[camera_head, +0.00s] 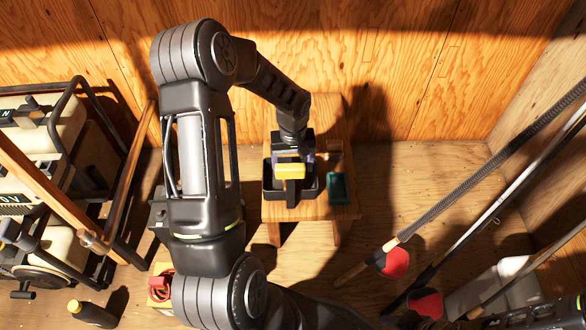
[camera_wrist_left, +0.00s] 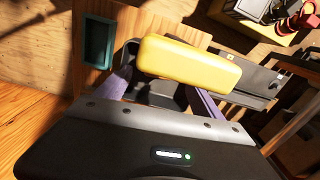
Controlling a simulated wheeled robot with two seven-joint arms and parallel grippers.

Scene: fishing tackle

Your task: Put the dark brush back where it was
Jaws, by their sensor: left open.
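My left gripper (camera_head: 289,158) points down over a black open bin (camera_head: 313,190) on a small wooden stool (camera_head: 285,212). Its purple-sided fingers are apart, and they also show in the left wrist view (camera_wrist_left: 163,92). A yellow block (camera_head: 290,171) lies between or just beyond the fingers, at the bin. It looks large in the left wrist view (camera_wrist_left: 190,62); I cannot tell whether it touches a finger. I cannot make out a dark brush for certain; dark shapes under the yellow block merge with the bin.
A dark green tray (camera_head: 339,188) sits on the stool right of the bin. Fishing rods (camera_head: 450,203) lean at the right. A generator-like machine (camera_head: 40,150) stands at the left. A dark bottle (camera_head: 92,314) is at the lower left. Plywood walls stand close behind.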

